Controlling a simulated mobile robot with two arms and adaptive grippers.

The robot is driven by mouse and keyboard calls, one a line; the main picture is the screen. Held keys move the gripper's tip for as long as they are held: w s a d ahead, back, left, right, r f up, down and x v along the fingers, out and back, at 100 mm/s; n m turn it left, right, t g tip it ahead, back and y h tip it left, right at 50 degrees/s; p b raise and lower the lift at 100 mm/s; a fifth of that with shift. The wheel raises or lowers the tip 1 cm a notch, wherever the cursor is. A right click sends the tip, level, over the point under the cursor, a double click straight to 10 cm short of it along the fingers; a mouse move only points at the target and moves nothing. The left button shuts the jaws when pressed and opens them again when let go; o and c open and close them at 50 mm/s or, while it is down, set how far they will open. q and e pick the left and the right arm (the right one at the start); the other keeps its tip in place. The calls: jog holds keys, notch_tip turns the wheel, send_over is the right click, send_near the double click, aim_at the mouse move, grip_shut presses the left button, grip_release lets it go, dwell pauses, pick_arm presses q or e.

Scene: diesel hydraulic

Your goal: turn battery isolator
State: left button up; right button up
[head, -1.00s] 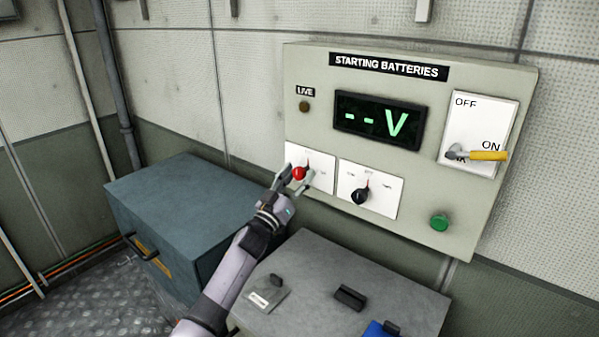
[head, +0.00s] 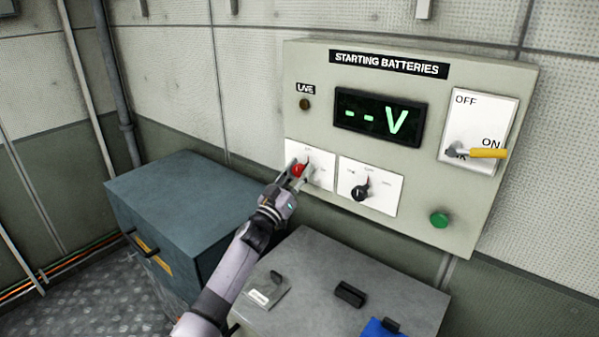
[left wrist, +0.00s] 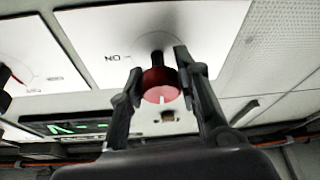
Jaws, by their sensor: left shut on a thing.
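The red knob (head: 298,171) sits on the left white plate (head: 321,176) at the lower left of the battery panel. My left gripper (head: 299,173) has its two fingers on either side of the knob and is shut on it. In the left wrist view, the red knob (left wrist: 160,84) on its dark shaft sits between the fingers (left wrist: 160,88), with a light mark on its face. The letters beside it appear upside down in that view. My right gripper is not in view.
The panel (head: 460,218) also carries a black knob (head: 360,193), a green button (head: 439,220), a yellow-handled lever (head: 487,153) by ON, and a display (head: 380,119) reading "--V". A blue cabinet (head: 185,195) and a grey box (head: 310,265) stand below.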

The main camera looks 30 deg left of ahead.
pick_arm(q)
jog(key=shift+c, duration=1.1)
